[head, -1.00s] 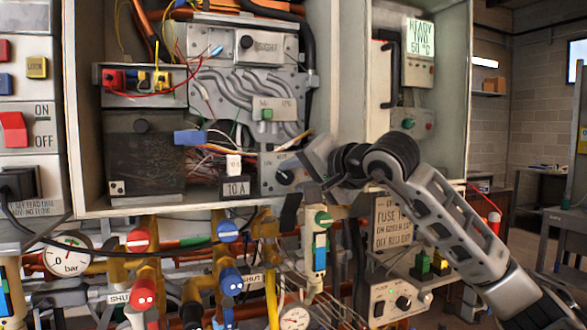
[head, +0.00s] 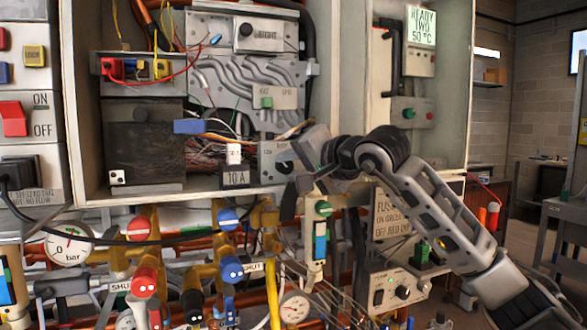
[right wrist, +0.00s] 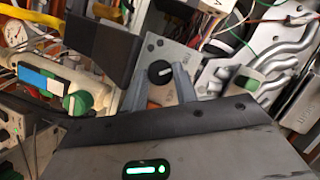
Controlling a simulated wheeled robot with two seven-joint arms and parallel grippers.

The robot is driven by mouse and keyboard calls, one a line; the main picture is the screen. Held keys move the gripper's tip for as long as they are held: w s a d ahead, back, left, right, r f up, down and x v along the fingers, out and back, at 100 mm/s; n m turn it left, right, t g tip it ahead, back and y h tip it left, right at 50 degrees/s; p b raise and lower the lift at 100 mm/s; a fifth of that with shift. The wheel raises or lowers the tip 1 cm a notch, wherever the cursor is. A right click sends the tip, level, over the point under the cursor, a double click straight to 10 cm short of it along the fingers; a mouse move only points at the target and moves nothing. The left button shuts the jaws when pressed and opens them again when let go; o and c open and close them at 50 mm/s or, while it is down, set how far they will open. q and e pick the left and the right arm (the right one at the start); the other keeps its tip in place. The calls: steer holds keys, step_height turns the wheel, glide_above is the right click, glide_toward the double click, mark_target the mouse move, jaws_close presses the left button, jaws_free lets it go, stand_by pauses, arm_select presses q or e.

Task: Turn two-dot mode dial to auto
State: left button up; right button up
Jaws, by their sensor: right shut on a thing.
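The mode dial is a black round knob with a pale pointer line, on a grey plate at the lower right of the open cabinet. In the head view the dial (head: 281,167) is partly covered by my gripper. In the right wrist view the dial (right wrist: 160,72) sits between the two grey fingertips, with two small dark dots on the plate above it. My right gripper (head: 293,172) is shut on the dial; its fingers (right wrist: 160,82) flank the knob. The auto mark cannot be read. My left gripper is not in view.
A 10 A label (head: 236,178) and wires lie left of the dial. Below are red and blue valve handles, a pressure gauge (head: 69,246) and pipes. A separate box with a black knob (head: 402,292) stands at lower right, under my right arm.

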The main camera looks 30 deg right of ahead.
steer(key=shift+f+m+b, duration=0.3)
steer(key=shift+m+b, duration=0.2)
steer(key=shift+b, duration=0.15)
steer(key=shift+f+m+t+y+b, duration=0.1)
steer(key=shift+m+t+y+b, duration=0.4)
steer(key=shift+b, duration=0.4)
steer(key=m+b, duration=0.2)
steer(key=b, duration=0.1)
steer(key=shift+f+m+t, duration=0.1)
steer(key=shift+m+t, duration=0.3)
steer(key=shift+m+t+b, duration=0.4)
steer(key=shift+m+b, duration=0.4)
steer(key=shift+b, duration=0.1)
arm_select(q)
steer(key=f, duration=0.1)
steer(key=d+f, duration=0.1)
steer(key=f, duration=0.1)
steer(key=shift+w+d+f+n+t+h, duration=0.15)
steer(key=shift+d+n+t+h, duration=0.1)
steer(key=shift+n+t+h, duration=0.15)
arm_select(e)
steer(key=shift+m, duration=0.3)
arm_select(q)
steer(key=shift+b, duration=0.35)
arm_select(e)
steer(key=o, duration=0.7)
